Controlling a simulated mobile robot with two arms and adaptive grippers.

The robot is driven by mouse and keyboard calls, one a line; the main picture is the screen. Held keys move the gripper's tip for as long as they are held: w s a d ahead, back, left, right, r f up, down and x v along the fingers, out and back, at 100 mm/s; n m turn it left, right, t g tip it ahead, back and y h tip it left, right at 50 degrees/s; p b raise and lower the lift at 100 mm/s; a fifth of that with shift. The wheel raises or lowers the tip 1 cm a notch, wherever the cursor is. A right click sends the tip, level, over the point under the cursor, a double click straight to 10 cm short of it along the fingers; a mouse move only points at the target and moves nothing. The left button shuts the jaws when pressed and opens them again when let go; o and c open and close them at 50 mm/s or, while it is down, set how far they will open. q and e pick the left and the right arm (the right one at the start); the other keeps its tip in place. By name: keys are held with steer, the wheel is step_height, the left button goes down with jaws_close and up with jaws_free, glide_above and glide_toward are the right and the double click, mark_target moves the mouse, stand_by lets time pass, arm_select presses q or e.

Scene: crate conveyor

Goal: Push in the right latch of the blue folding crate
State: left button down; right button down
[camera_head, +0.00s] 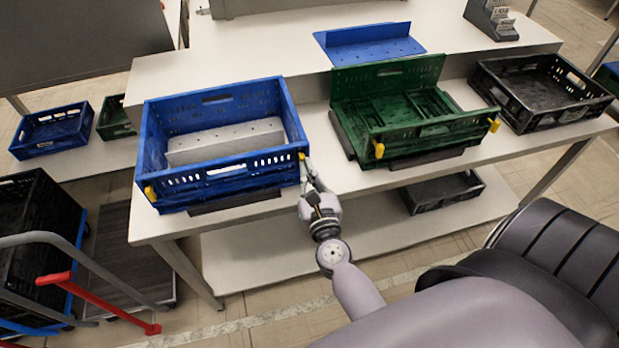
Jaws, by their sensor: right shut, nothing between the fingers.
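The blue folding crate (225,170) stands upright with its walls raised on the white table at the left, with a grey-white insert on its floor. Its yellow right latch (302,157) is at the front right corner, and its yellow left latch (150,193) is at the front left corner. My right gripper (308,178) is shut and empty, its fingertips at the front right corner just below the right latch. I cannot tell whether the tips touch the latch or the crate. My left gripper is not in view.
A green crate (402,158) with its back wall up and yellow latches stands to the right. A black crate (540,128) is beyond it. A blue panel (368,42) lies on the raised shelf behind. A trolley with a red handle (72,285) stands at the lower left.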

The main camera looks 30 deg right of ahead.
steer(key=shift+w, duration=0.15)
steer(key=v, duration=1.2)
steer(key=shift+f, duration=0.1)
steer(key=s+a+f+n+g+y, duration=0.2)
steer(key=f+n, duration=0.6)
steer(key=f, duration=0.3)
steer(key=s+a+f+n+g+y, duration=0.3)
steer(key=f+n, duration=0.6)
steer(key=f, duration=0.2)
steer(key=s+a+f+n+g+y, duration=0.2)
steer(key=f+n, duration=0.6)
steer(key=f, duration=0.3)
steer(key=s+d+f+n+g+h, duration=0.1)
steer(key=s+d+f+n+g, duration=0.2)
steer(key=s+f+n, duration=0.5)
steer(key=s+d+f+n+g, duration=0.4)
steer(key=s+f+n+g, duration=0.2)
steer(key=s, duration=0.7)
step_height(320, 180, down, 2)
steer(key=n, duration=0.2)
steer(key=shift+s+d+f+n+h, duration=0.15)
steer(key=shift+s+d+n+h, duration=0.15)
steer(key=shift+n+h, duration=0.1)
